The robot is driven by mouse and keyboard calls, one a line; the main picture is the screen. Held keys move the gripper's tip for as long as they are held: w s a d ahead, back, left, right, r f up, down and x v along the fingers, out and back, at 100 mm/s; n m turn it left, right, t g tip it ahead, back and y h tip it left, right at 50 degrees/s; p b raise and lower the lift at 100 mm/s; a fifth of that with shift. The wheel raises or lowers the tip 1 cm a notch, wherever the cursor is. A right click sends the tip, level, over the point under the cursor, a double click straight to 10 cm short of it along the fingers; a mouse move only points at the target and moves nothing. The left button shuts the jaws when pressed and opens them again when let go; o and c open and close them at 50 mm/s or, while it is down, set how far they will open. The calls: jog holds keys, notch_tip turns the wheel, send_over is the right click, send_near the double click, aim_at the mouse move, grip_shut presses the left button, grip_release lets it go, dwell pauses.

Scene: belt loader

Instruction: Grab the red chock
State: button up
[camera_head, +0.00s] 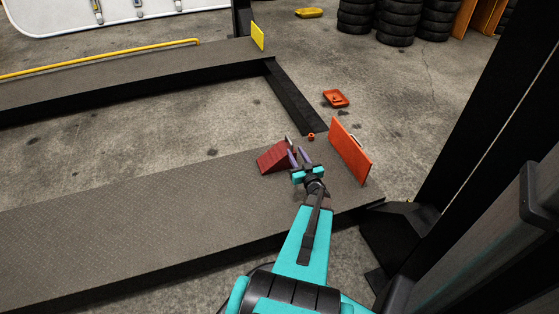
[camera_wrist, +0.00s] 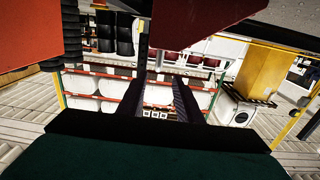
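The red chock (camera_head: 274,157) is a ribbed wedge resting on the near dark ramp plate. In the wrist view a dark red block, which looks like the chock (camera_wrist: 205,20), fills the upper middle, beyond and above the fingers. My gripper (camera_head: 298,153) is just right of the chock in the head view, its two purple fingers apart and nothing between them. In the wrist view the gripper (camera_wrist: 163,95) also shows both dark fingers apart. I cannot tell whether a finger touches the chock.
An orange-red upright plate (camera_head: 350,152) stands right of my gripper at the ramp's end. A small orange ring (camera_head: 311,136) lies near it. An orange tray (camera_head: 336,98) lies on the floor behind. A dark post (camera_head: 480,110) rises at right. The ramp's left part is clear.

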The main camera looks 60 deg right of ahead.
aim_at(289, 140)
jog(key=b+x, duration=0.2)
jog(key=x, duration=0.5)
jog(key=shift+w+d+f, duration=0.15)
jog(key=shift+w+d, duration=0.4)
jog(key=shift+w, duration=0.1)
jog(key=shift+w+d+f+b, duration=0.1)
jog(key=shift+w+d+b, duration=0.35)
jog(key=shift+b, duration=0.1)
jog(key=b+x, duration=0.1)
jog(key=x, duration=0.1)
jog(key=shift+w+d+f, duration=0.1)
jog(key=shift+w+d, duration=0.1)
jog(key=shift+d, duration=0.05)
jog(key=shift+w+d+b, duration=0.4)
jog(key=shift+w, duration=0.1)
